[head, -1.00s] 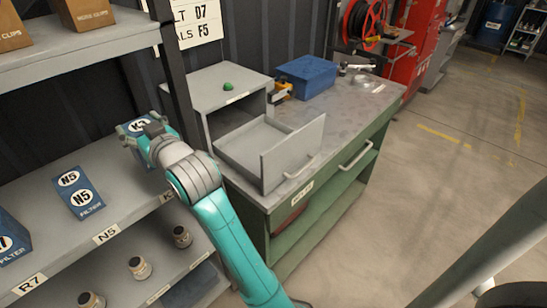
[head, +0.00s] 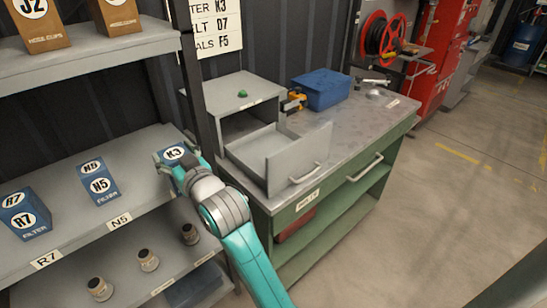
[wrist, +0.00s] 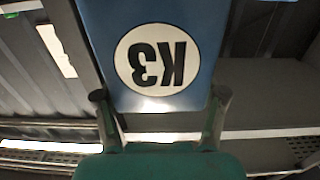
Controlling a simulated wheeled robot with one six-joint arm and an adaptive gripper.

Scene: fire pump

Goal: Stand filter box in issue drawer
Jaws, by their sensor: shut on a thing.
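My gripper (head: 177,160) is shut on a blue filter box (head: 173,152) at the right end of the middle shelf, beside the shelf upright. In the wrist view, the fingers (wrist: 160,97) grip the box's two sides, and its round white label (wrist: 157,58) reads K3, upside down. My arm hides the lower part of the box in the head view, so I cannot tell whether it touches the shelf. The issue drawer (head: 300,165) is pulled out of a grey cabinet (head: 235,92) on the workbench, right of my gripper. Its visible floor is empty.
Blue filter boxes N5 (head: 98,180) and R7 (head: 25,214) stand left on the same shelf (head: 75,232). The dark shelf upright (head: 190,75) stands between shelf and cabinet. A blue bin (head: 320,90) and a yellow tool (head: 293,100) sit behind the drawer.

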